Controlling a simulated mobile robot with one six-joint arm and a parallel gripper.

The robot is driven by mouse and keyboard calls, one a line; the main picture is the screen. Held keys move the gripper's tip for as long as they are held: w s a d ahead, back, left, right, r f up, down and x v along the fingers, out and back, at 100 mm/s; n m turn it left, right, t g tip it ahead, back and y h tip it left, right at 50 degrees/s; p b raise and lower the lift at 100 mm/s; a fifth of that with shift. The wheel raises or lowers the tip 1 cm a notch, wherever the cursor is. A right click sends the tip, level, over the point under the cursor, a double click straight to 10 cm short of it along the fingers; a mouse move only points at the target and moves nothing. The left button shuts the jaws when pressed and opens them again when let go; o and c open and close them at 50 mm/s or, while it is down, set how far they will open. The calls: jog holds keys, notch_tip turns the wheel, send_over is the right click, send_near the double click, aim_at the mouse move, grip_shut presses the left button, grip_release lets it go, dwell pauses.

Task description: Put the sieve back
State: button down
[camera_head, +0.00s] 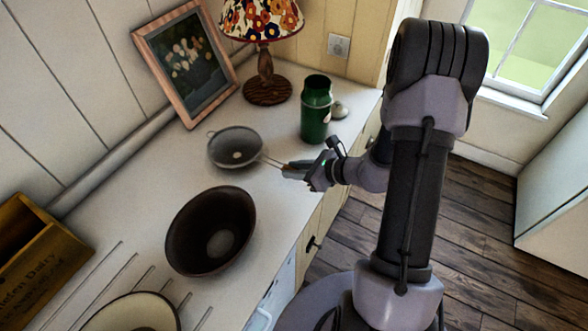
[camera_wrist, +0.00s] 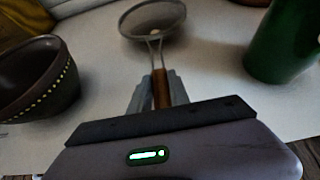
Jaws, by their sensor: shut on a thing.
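The sieve (camera_head: 232,146) has a round grey mesh bowl and a thin wire handle that ends in a brown grip. In the head view it is over the white counter, behind the dark bowl. My gripper (camera_head: 288,168) is shut on the sieve's handle, with the mesh pointing away to the left. The wrist view shows the brown grip between my fingers (camera_wrist: 158,92) and the sieve's mesh (camera_wrist: 152,19) ahead. I cannot tell whether the mesh touches the counter.
A dark brown bowl (camera_head: 186,236) stands nearer on the counter (camera_head: 120,210). A green canister (camera_head: 316,110) stands to the right of the sieve, with a small lid beside it. A lamp (camera_head: 266,88) and a framed picture (camera_head: 160,50) stand behind. A wooden crate (camera_head: 50,258) is at the left.

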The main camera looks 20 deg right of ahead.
jog(key=c, duration=1.2)
grip_release()
jog(key=shift+f, duration=0.1)
jog(key=shift+c, duration=0.2)
